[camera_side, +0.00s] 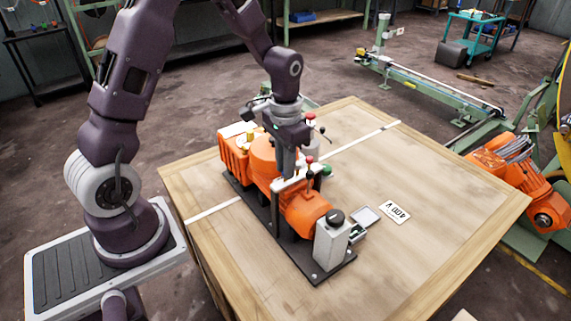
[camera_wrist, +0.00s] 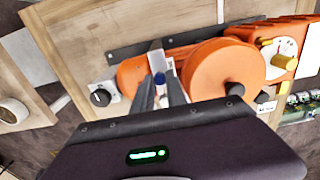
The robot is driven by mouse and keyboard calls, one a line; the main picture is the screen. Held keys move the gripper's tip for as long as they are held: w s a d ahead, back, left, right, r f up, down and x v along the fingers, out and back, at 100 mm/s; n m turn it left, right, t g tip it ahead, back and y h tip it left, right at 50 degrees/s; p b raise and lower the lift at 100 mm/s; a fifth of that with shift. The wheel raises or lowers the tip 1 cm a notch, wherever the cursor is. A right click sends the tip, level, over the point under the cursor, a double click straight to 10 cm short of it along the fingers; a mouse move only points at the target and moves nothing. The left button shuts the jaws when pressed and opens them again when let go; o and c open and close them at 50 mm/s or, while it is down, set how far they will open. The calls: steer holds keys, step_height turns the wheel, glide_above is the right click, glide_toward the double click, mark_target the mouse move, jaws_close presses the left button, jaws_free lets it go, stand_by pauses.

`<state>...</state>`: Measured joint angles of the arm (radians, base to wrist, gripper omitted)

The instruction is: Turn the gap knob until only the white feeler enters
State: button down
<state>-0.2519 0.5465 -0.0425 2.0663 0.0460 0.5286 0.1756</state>
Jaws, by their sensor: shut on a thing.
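An orange machine (camera_side: 307,212) stands on a dark base plate on the table. A black knob (camera_side: 335,217) tops the grey block at its near end; in the wrist view it is the black knob (camera_wrist: 101,97) left of my fingers. I cannot tell from markings which knob is the gap knob. My gripper (camera_side: 289,172) points down over the machine's middle, at a pale bracket. I cannot make out the white feeler for certain.
Red-topped (camera_side: 309,159) and green (camera_side: 326,170) small parts stand close to my gripper. The table's right side (camera_side: 440,190) is mostly clear.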

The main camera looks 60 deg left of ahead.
steer(key=shift+r, duration=0.5)
steer(key=c, duration=1.3)
jaws_free()
steer(key=shift+c, duration=0.2)
step_height(320, 180, up, 7)
steer(key=shift+r, duration=0.1)
steer(key=s+d+r+t, duration=0.2)
steer(key=s+d+r, duration=0.2)
steer(key=s, duration=0.6)
steer(key=s+d+r+t, duration=0.3)
steer(key=s+r, duration=0.4)
steer(key=s, duration=0.2)
steer(key=shift+s+d+r+t, duration=0.3)
steer(key=shift+s+d, duration=0.05)
steer(key=shift+s, duration=0.05)
